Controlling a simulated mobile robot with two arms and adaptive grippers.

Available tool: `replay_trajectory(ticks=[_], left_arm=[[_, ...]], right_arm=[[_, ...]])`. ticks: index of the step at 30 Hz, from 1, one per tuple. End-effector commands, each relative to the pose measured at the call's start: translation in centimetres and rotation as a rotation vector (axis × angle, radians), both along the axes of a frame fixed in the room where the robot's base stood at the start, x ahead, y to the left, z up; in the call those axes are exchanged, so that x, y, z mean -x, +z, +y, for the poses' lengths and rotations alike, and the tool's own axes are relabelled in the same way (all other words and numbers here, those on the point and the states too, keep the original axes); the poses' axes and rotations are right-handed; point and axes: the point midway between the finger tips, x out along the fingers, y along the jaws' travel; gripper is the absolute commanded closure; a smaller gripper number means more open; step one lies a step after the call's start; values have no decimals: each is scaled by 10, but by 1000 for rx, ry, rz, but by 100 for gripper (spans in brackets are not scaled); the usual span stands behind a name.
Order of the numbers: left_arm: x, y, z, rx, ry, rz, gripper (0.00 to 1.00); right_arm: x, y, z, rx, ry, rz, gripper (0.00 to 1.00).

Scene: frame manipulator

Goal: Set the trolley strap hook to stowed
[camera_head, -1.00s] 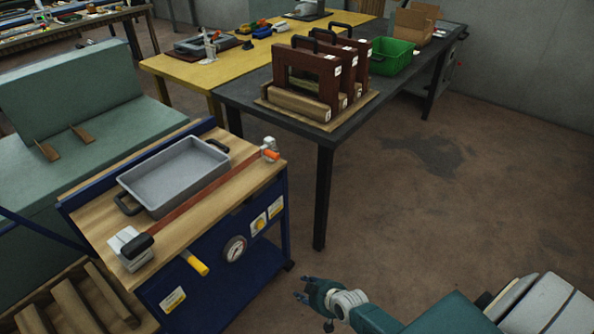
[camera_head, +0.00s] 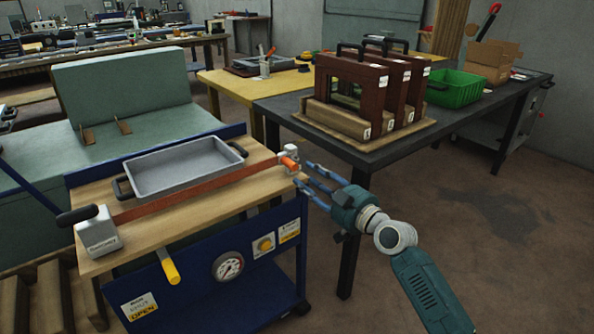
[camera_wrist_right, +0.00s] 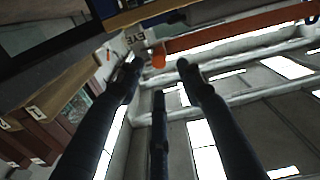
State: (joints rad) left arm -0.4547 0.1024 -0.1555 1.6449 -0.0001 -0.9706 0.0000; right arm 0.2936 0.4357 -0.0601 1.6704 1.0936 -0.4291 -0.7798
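The blue trolley (camera_head: 225,285) has a wooden top with a reddish-orange strap (camera_head: 190,190) stretched across it. At its right end is the orange strap hook (camera_head: 289,162) by a small white bracket (camera_head: 291,152). At its left end is a white block (camera_head: 97,232) with a black handle (camera_head: 77,215). My right gripper (camera_head: 306,177) is open and empty, its fingertips just right of the hook. In the right wrist view, the orange hook (camera_wrist_right: 158,57) appears just beyond and between the spread fingers; contact cannot be told. My left gripper is out of view.
A grey tray (camera_head: 185,170) with black handles sits on the trolley top behind the strap. A yellow lever (camera_head: 170,268) and a gauge (camera_head: 228,266) are on the front. A dark table (camera_head: 385,150) with brown frames (camera_head: 400,90) stands behind my right arm. Floor at right is clear.

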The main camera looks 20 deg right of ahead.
Motion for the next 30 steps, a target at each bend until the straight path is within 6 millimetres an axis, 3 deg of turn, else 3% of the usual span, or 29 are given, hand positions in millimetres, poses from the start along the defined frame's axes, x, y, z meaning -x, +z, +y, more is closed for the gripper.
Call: replay_trajectory(ticks=[3, 10, 15, 23, 24, 30], left_arm=[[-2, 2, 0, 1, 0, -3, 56], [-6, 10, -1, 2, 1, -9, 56], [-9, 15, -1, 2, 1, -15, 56], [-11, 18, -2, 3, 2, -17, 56], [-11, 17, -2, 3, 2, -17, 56], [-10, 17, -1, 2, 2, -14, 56]], right_arm=[[-24, 1, 9, -4, -1, -1, 63], [-57, -1, 20, -2, -1, 1, 63], [-68, -1, 24, 0, -1, 2, 63], [-69, -1, 25, 1, -1, 2, 63], [-70, -1, 25, 1, -1, 2, 65], [-69, -2, 25, 1, -2, 3, 100]])
